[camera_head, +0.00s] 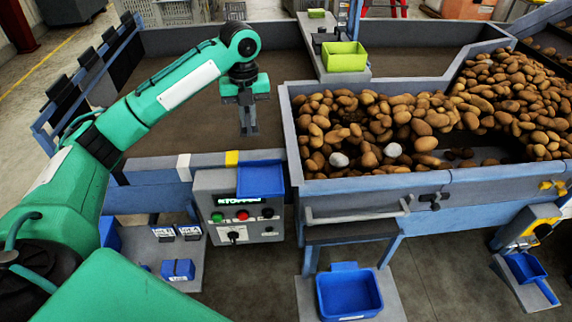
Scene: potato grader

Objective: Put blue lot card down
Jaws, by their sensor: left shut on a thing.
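My left gripper (249,130) points straight down over the brown bed of the left bay (195,110), behind the control box. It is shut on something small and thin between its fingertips. I take this for the blue lot card, but no blue face shows and its outline cannot be made out. My right gripper is not in view.
The control box (217,222) has a lit display and a blue tray (260,180) at its top. A potato-filled bin (370,185) is at right. A blue bin (349,293) stands below it. A green tray (345,56) sits behind. A low shelf (185,252) holds small labelled holders and a blue block (178,270).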

